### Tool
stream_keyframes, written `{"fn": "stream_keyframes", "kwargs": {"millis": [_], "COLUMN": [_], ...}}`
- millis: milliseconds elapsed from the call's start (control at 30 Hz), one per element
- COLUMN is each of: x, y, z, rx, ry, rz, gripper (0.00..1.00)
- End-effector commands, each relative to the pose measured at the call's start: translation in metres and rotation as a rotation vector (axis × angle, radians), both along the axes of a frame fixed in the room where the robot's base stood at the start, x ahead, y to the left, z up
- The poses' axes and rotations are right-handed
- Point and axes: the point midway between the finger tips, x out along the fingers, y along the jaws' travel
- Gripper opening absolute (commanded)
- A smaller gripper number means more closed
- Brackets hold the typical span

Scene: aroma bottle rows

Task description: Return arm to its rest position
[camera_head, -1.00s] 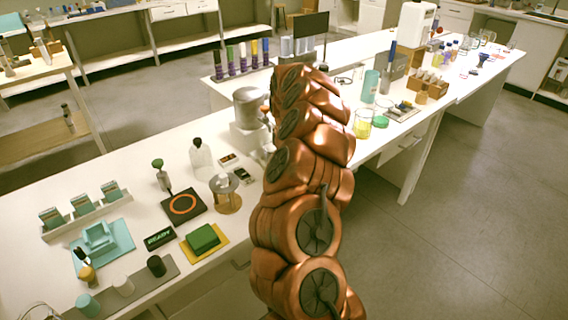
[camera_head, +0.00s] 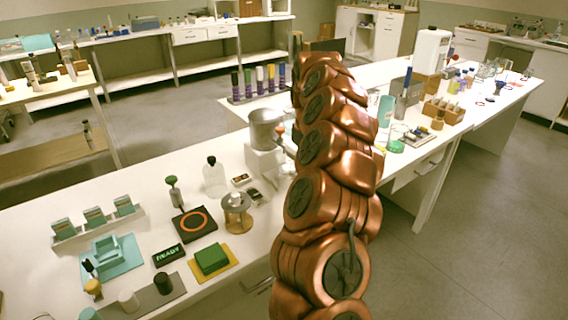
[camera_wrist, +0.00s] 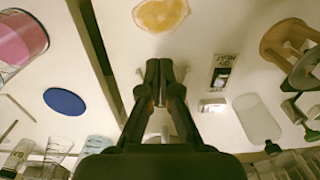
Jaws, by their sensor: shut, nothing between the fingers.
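My arm (camera_head: 335,170), made of copper-coloured segments, rises from the bottom of the head view and reaches up over the bench. Its far end and my gripper are hidden there behind the arm itself. In the wrist view my gripper (camera_wrist: 160,68) points up the picture, with its two dark fingers together and nothing between them. It hangs above the white bench top and touches nothing that I can see.
The white bench (camera_head: 150,205) carries a white bottle (camera_head: 214,178), a grey-topped machine (camera_head: 264,135), a black pad with an orange ring (camera_head: 194,223) and a green block (camera_head: 211,259). A rack of dark tubes (camera_head: 258,85) stands behind. Open floor (camera_head: 480,230) lies to the right.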

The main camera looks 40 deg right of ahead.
Motion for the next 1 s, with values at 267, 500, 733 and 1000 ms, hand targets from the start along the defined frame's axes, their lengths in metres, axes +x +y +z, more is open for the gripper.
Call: {"fn": "stream_keyframes", "kwargs": {"millis": [267,500,733,1000], "x": [0.000,0.002,0.005,-0.017], "y": [0.000,0.011,0.063,0.155], "z": [0.003,0.010,0.040,0.088], "rx": [0.000,0.005,0.031,0.060], "ry": [0.001,-0.004,-0.028,-0.038], "rz": [0.001,0.017,0.085,0.189], "gripper": [0.00,0.00,0.00,0.00]}}
